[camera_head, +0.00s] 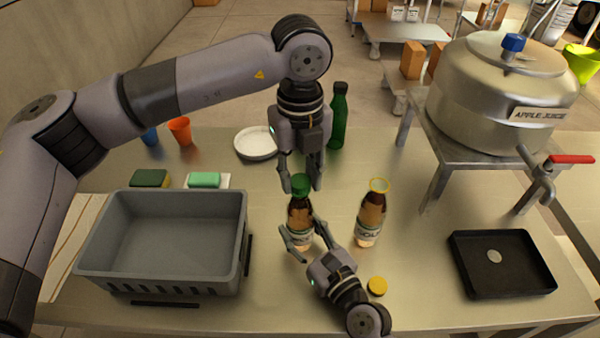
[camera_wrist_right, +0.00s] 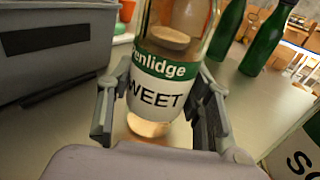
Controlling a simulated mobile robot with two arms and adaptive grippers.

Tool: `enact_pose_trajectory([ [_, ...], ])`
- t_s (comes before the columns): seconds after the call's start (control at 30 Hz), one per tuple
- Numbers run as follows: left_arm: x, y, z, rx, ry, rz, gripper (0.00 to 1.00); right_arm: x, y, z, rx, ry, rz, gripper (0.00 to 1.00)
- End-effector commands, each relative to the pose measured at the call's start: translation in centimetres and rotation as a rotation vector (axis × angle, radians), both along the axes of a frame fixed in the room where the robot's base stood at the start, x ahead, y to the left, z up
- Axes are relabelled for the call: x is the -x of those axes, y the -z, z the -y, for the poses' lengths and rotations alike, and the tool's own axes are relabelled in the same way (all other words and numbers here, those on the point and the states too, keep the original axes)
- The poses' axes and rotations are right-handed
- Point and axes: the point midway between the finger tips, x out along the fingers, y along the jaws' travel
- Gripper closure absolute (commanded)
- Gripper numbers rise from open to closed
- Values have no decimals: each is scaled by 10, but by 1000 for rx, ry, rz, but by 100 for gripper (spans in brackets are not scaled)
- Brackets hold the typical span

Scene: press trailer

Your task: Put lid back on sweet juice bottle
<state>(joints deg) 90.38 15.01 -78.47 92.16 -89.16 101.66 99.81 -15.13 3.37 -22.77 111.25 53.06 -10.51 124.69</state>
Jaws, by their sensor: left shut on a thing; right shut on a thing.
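The sweet juice bottle (camera_head: 300,224) stands upright on the steel table. Its "SWEET" label (camera_wrist_right: 160,94) faces the right wrist camera. My right gripper (camera_head: 304,240) is shut on the bottle's lower body, one finger on each side. The green lid (camera_head: 300,184) is at the top of this bottle. My left gripper (camera_head: 300,178) points down from above and is shut on the lid. Whether the lid sits fully on the neck cannot be told; the right wrist view cuts off the bottle's top. The sour bottle (camera_head: 370,214), with a yellow rim, stands open to the right.
A yellow lid (camera_head: 377,286) lies near the front edge. A grey crate (camera_head: 170,290) is left and a black tray (camera_head: 500,283) right. Behind are a green bottle (camera_head: 338,120), a white plate (camera_head: 256,143), sponges, cups and the apple juice tank (camera_head: 490,90).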

Motion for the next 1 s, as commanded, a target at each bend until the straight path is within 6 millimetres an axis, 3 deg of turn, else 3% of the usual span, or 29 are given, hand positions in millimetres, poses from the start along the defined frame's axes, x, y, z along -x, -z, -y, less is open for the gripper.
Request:
enact_pose_trajectory([
  [0.3,0,0,0,1,0,0,100,0,0,0,1,-1,-1,100],
  [0.53,0,0,0,1,87,0,100,0,0,0,1,-1,-1,100],
  [1.0,0,0,1,3,966,0,100,0,0,0,1,-1,-1,100],
])
